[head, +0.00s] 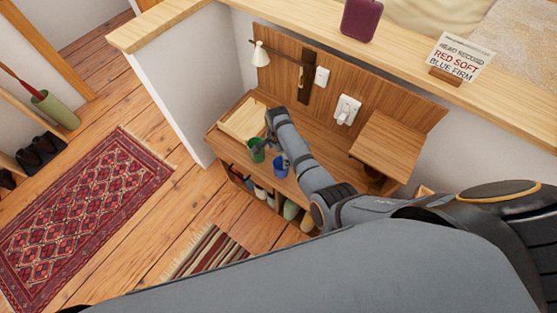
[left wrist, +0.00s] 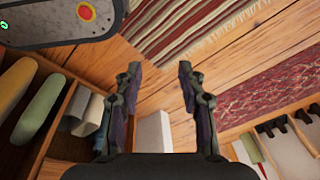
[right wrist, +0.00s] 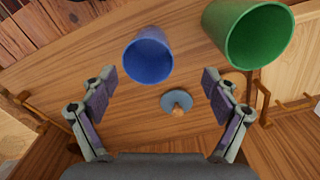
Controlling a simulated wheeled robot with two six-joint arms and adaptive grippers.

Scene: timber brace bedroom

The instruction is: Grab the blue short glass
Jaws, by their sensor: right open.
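The blue short glass (head: 281,167) stands on the wooden desk, beside a larger green glass (head: 257,151). In the right wrist view the blue glass (right wrist: 148,55) is just beyond my right fingertips, slightly left of the middle; the green glass (right wrist: 247,35) is farther right. My right gripper (right wrist: 160,86) is open and empty, close above the desk. In the head view its fingers are partly hidden by my arm. My left gripper (left wrist: 160,72) is open and empty, away from the glasses, over the floor.
A small grey-blue disc with a wooden knob (right wrist: 177,103) lies between my right fingers. A light wooden tray (head: 242,119) is at the desk's left end. A raised wooden box (head: 386,147) stands right. Below are shelves with several rolled items (left wrist: 40,108). The floor has rugs (head: 85,210).

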